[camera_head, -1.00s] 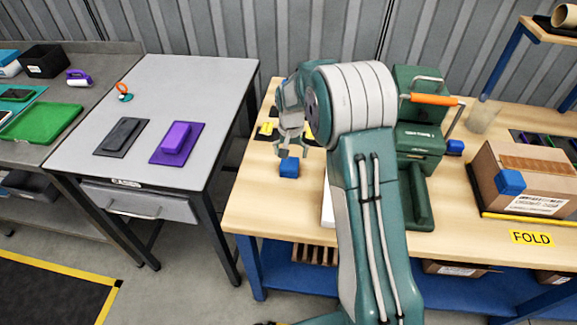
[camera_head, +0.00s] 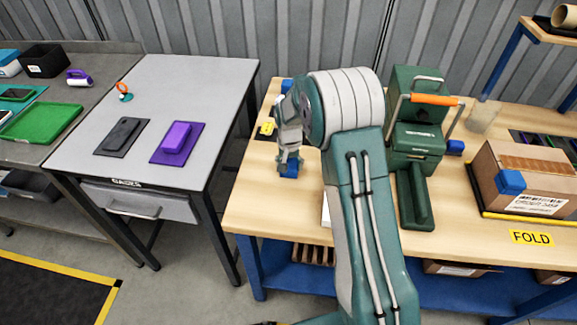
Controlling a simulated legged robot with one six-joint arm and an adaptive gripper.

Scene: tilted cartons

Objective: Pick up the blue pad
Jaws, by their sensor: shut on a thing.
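A blue pad (camera_head: 290,170) is at the left part of the wooden workbench (camera_head: 262,211), below my arm's end. My gripper (camera_head: 289,165) points down and is shut on this blue pad, with its fingers at the pad's sides. The pad is partly hidden by the fingers. I cannot tell whether it touches the bench. Another blue block (camera_head: 511,182) sits against the front of the cardboard carton (camera_head: 528,178) on the right. More blue pieces show beside the green press (camera_head: 455,147) and behind my arm's end (camera_head: 286,86).
A green press with an orange handle (camera_head: 433,100) stands right of my arm. A yellow piece (camera_head: 267,128) lies left of my gripper. A grey table (camera_head: 190,85) at left holds a black block (camera_head: 122,135) and a purple block (camera_head: 178,143). The bench front left is clear.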

